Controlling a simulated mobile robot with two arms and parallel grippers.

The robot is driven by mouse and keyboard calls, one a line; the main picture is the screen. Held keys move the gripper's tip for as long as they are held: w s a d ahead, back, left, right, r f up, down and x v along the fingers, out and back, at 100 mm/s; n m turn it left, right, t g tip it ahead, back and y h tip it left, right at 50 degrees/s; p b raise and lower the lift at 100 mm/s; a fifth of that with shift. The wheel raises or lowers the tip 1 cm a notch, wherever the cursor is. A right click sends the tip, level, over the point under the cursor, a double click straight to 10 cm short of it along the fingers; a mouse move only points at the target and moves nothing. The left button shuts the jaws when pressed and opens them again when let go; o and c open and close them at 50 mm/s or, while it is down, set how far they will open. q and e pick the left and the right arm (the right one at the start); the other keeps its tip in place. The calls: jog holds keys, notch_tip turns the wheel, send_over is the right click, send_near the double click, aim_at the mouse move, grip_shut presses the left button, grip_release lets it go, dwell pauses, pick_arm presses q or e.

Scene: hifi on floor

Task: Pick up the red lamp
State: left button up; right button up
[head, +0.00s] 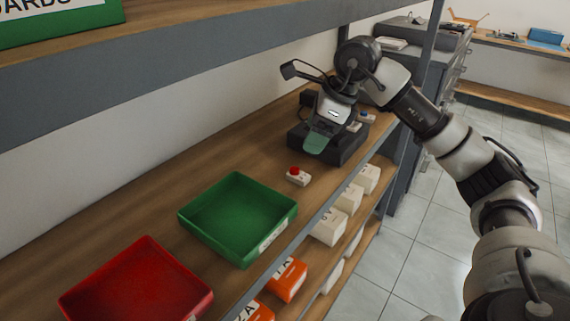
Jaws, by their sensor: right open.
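The red lamp (295,171) is a small red dome on a white block base. It sits on the wooden shelf, beyond the green tray and on the near side of a dark holder. My right gripper (316,138) reaches in from the right, above the dark holder and beyond the lamp. It is open and apart from the lamp; its fingertips are hard to make out against the dark holder. My left gripper is not in view.
A green tray (190,217) and a red tray (75,299) stand empty on the shelf (150,215). The dark holder (349,151) is beyond the lamp. White and orange bins (287,280) line the lower shelf. An upper shelf (200,55) overhangs at left.

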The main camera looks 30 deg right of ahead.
aim_at(295, 169)
jog(key=x, duration=0.2)
jog(key=shift+w+a+f, duration=0.1)
jog(key=shift+f, duration=0.2)
jog(key=shift+x, duration=1.15)
jog(key=shift+a+f, duration=0.15)
jog(key=shift+f, duration=0.25)
jog(key=x, duration=0.3)
jog(key=shift+s+a+f, duration=0.1)
jog(key=shift+s+f, duration=0.1)
jog(key=shift+f, duration=0.2)
jog(key=shift+w+a+f, duration=0.15)
jog(key=shift+w+f, duration=0.05)
jog(key=shift+f, duration=0.3)
jog(key=c, duration=0.6)
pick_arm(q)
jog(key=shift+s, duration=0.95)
pick_arm(e)
jog(key=c, duration=0.7)
jog(key=shift+o, duration=0.2)
jog(key=shift+r, duration=0.15)
